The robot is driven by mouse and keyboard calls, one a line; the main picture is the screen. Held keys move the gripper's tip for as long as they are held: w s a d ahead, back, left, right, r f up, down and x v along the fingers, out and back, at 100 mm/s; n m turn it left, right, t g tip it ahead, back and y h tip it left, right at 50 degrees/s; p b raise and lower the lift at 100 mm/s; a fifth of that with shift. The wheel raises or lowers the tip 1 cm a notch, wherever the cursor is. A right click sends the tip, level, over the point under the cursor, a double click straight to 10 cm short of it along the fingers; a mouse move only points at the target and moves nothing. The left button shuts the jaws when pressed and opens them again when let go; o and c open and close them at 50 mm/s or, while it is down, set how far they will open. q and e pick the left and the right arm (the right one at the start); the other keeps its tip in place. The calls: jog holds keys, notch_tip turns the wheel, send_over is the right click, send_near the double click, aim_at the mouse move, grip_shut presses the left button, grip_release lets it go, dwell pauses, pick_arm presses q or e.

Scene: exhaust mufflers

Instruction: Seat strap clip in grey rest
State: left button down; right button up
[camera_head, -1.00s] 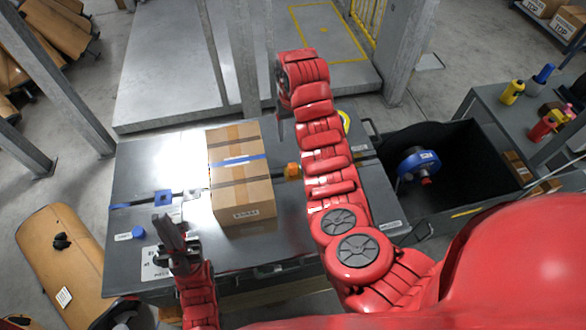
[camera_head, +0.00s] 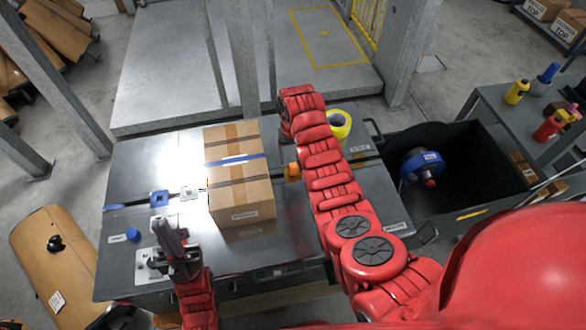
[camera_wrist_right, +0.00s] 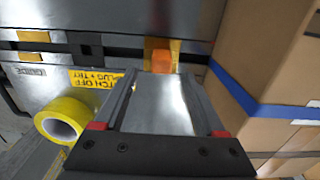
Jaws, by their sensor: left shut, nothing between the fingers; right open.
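A blue clip (camera_head: 159,198) lies on the dark case lid, left of the carton, beside a blue strap end (camera_head: 116,207). A small light-grey plate (camera_head: 190,193) lies between the clip and the carton. An orange block (camera_head: 292,171) sits right of the carton on the strap line. The right wrist view shows the orange block (camera_wrist_right: 162,60) beyond my open right gripper (camera_wrist_right: 158,90), between its fingers in the picture; I cannot tell whether they touch. My left gripper (camera_head: 166,232) is shut and empty near the lid's front left. I cannot tell which piece is the grey rest.
A taped carton (camera_head: 240,190) with a blue band stands on the case (camera_head: 300,240). A yellow tape roll (camera_head: 341,124) sits at the back right. An open black bin (camera_head: 468,150) holds a blue reel (camera_head: 420,167). A blue knob (camera_head: 133,235) stands on the lid's left.

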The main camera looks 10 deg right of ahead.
aim_at(293, 165)
jog(key=shift+s+f+p, duration=0.1)
jog(key=shift+f+p, duration=0.3)
jog(key=shift+p, duration=0.05)
notch_tip(293, 165, down, 2)
jog(key=shift+s+a+f+p, duration=0.1)
jog(key=shift+s+f+p, duration=0.05)
jog(key=shift+p, duration=0.25)
jog(key=shift+f, duration=1.05)
grip_shut()
